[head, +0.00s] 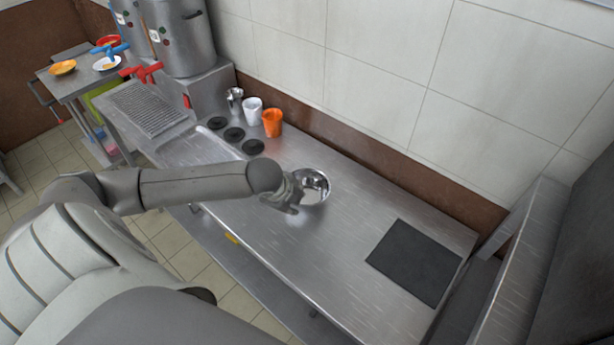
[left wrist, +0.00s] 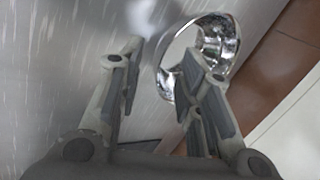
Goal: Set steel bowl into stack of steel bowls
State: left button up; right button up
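A shiny steel bowl (head: 314,184) sits on the steel counter (head: 330,240), near its middle. It also shows in the left wrist view (left wrist: 231,40), beyond the fingers. My left gripper (head: 294,200) is at the bowl's left side, low over the counter. In the left wrist view my left gripper (left wrist: 161,52) has its fingers apart. The bowl's near rim shows between the fingers, and the right finger overlaps the bowl. I cannot tell whether either finger touches it. No separate stack of bowls can be made out. My right gripper is not in view.
A metal cup (head: 235,101), a white cup (head: 253,110) and an orange cup (head: 272,122) stand along the wall. Black discs (head: 234,134) lie beside them. A dark mat (head: 414,262) lies at the right. Counter between bowl and mat is clear. Large stockpots (head: 180,35) stand behind.

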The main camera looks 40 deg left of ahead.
aim_at(307, 193)
pick_arm(q)
jog(key=shift+w+d+f+p, duration=0.15)
jog(key=shift+w+f+p, duration=0.15)
jog(key=shift+w+f, duration=0.05)
jog(key=p+x, duration=0.1)
jog(key=x, duration=0.2)
jog(key=shift+w+d, duration=0.2)
jog(key=shift+w, duration=0.05)
jog(key=shift+w+a+f, duration=0.1)
jog(key=shift+w+f, duration=0.1)
jog(key=shift+f, duration=0.3)
grip_shut()
